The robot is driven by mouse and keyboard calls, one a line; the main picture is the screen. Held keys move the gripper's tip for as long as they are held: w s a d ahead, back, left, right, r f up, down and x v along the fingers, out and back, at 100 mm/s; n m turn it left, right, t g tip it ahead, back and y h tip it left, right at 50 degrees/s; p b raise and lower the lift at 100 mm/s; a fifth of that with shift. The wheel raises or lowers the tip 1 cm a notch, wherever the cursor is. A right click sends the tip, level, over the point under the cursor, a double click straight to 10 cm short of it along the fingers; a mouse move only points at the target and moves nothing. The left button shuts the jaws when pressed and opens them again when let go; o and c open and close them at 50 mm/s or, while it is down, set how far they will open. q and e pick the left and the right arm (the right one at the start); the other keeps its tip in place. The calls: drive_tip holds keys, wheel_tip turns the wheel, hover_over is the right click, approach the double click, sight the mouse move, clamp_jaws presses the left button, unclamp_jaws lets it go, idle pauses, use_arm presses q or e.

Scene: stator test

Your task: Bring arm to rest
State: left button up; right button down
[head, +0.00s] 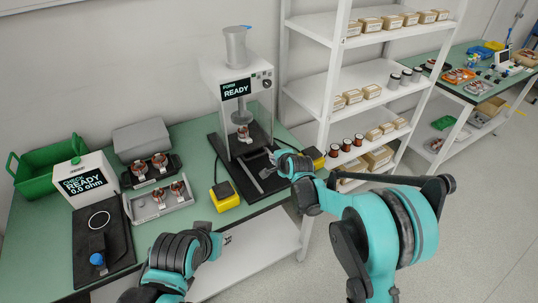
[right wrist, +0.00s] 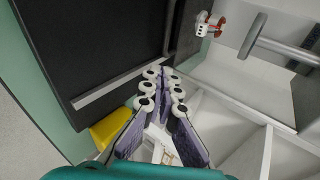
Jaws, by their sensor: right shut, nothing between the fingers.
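My right gripper (head: 268,172) is over the front part of the press's black base (head: 234,168), just left of the shelf rack. In the right wrist view its fingers (right wrist: 165,92) are closed together with nothing between them. My left gripper (head: 226,240) is low at the front edge of the green bench, and too little of it shows to tell its jaws. A copper-and-white stator (head: 243,134) sits under the press head; it also shows in the right wrist view (right wrist: 208,26).
The press (head: 209,75) reads "FORM READY". A check station (head: 88,180) reads "READY 0.0 ohm". Two trays with stators (head: 148,210), a green bin (head: 38,172) and yellow boxes (head: 224,204) stand on the bench. A white shelf rack (head: 333,75) is close beside my right arm.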

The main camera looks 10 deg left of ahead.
drive_tip(key=p+v, duration=0.1)
drive_tip(key=v, duration=0.3)
drive_tip(key=shift+s+d+r, duration=0.25)
drive_tip(key=s+d+r+n+h, duration=0.1)
drive_tip(key=s+d+r+n, duration=0.2)
drive_tip(key=s+d+r, duration=0.35)
drive_tip(key=s+d+n+g+h, duration=0.1)
drive_tip(key=s+d+n, duration=0.2)
drive_tip(key=s, duration=0.6)
drive_tip(key=s+d+n+g+h, duration=0.1)
drive_tip(key=s+d+n, duration=0.2)
drive_tip(key=s+d, duration=0.4)
drive_tip(key=s+d+f+n+h, duration=0.1)
drive_tip(key=s+d+n, duration=0.2)
drive_tip(key=s+d, duration=0.3)
drive_tip(key=s, duration=0.5)
drive_tip(key=shift+n+g+h, duration=0.4)
